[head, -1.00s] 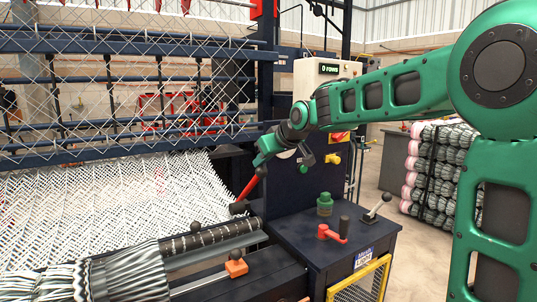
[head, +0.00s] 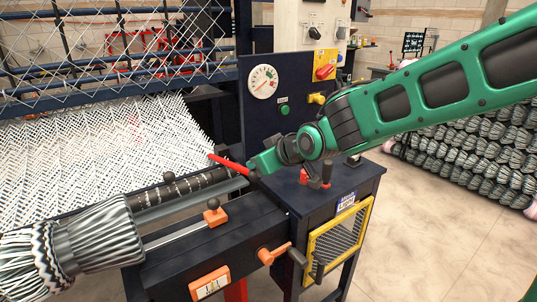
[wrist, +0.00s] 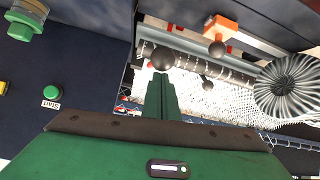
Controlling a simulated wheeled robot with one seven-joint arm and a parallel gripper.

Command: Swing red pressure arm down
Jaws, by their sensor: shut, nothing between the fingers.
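The red pressure arm (head: 229,163) shows in the head view as a thin red bar above the black roller (head: 185,189). It slopes gently, with its right end lower and beside my gripper (head: 254,172). In the wrist view my green fingers (wrist: 162,85) are shut and empty. A round black knob (wrist: 162,58) is just past their tips, looking very close to or against them; contact cannot be told. The red arm's right end is partly hidden by my gripper in the head view.
The woven mesh (head: 120,140) lies left of the arm. A gathered fabric roll (head: 105,240) and an orange block with black knob (head: 215,215) are in front. The dark cabinet (head: 345,185) carries a red-handled lever (head: 314,178) below my arm. Open floor is at right.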

